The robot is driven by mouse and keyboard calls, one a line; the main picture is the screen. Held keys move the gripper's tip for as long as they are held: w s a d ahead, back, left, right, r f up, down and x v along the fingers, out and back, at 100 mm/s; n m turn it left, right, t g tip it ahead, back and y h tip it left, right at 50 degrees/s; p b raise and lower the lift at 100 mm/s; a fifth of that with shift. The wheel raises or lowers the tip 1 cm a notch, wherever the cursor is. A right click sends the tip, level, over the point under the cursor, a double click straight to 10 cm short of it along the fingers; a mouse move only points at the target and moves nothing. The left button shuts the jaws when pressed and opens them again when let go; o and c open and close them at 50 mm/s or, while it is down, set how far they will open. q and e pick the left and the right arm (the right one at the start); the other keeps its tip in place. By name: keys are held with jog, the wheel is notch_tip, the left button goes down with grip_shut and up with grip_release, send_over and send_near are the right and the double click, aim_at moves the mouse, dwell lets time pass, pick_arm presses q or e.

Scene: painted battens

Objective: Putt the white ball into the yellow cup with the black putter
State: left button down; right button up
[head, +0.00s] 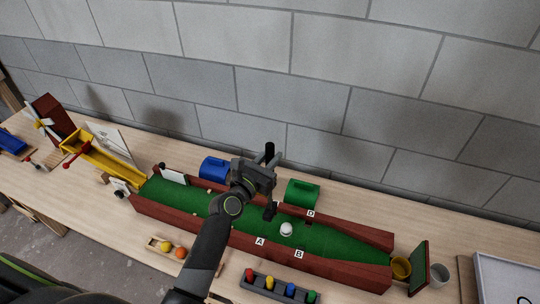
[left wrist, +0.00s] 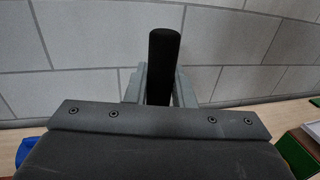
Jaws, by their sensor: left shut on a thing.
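My left gripper (head: 266,158) is above the green putting lane (head: 320,240), shut on the upright black grip of the putter (head: 270,147). In the left wrist view the black grip (left wrist: 163,65) stands between the fingers. A dark piece, seemingly the putter's lower end, shows below the gripper, left of the ball; whether it touches the turf I cannot tell. The white ball (head: 286,229) lies on the green lane, apart from that dark piece. The yellow cup (head: 401,267) is at the lane's right end, beside a tilted green board (head: 419,267). My right gripper is out of view.
Red-brown battens (head: 310,263) border the lane. A blue tunnel piece (head: 213,168) and a green one (head: 302,193) stand behind it. In front are a tray of balls (head: 153,244) and a rack of coloured pegs (head: 262,292). A grey cup (head: 440,276) stands far right.

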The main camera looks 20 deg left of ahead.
pick_arm(q)
notch_tip(320, 180, down, 6)
jog(key=b, duration=0.4)
jog(key=shift+r, duration=0.2)
notch_tip(320, 180, down, 2)
jog(key=shift+f+b, duration=0.2)
jog(key=shift+b, duration=0.9)
jog(key=shift+d, duration=0.15)
